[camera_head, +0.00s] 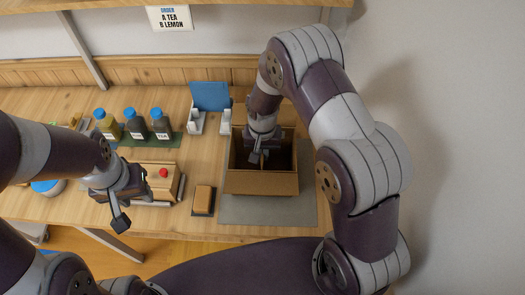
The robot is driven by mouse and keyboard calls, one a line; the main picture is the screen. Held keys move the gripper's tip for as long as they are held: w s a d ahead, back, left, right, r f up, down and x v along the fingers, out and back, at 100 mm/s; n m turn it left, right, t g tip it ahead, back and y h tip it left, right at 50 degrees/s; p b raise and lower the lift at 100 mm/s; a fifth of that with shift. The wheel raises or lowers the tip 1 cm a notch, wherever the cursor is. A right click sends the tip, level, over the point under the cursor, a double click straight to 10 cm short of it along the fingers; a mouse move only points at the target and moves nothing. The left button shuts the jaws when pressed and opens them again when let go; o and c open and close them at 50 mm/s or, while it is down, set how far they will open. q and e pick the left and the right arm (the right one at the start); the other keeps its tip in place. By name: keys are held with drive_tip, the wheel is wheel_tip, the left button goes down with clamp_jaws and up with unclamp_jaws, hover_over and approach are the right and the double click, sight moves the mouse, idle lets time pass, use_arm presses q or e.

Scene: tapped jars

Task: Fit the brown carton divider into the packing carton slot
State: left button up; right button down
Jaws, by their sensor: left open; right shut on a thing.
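The open packing carton (261,183) stands on a grey mat at the right of the table. My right gripper (258,153) points down inside the carton's opening and is shut on the brown carton divider, which is mostly hidden by the gripper and blends with the carton's brown walls. I cannot tell whether the divider sits in the slot; the slot is not clearly visible. My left gripper (122,207) is open and empty, in front of the wooden box with a red knob, well left of the carton.
Several blue-capped bottles (135,127) stand on a green mat at the back left. A blue panel in a white holder (195,122) stands behind the carton's left side. A brown block (204,197) lies on a dark pad left of the grey mat (270,212). A wall rises at right.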

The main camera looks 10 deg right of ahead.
drive_tip(key=c, duration=1.2)
unclamp_jaws()
wheel_tip(320, 180, up, 13)
drive_tip(key=shift+f+b, duration=0.15)
drive_tip(key=shift+b, duration=0.95)
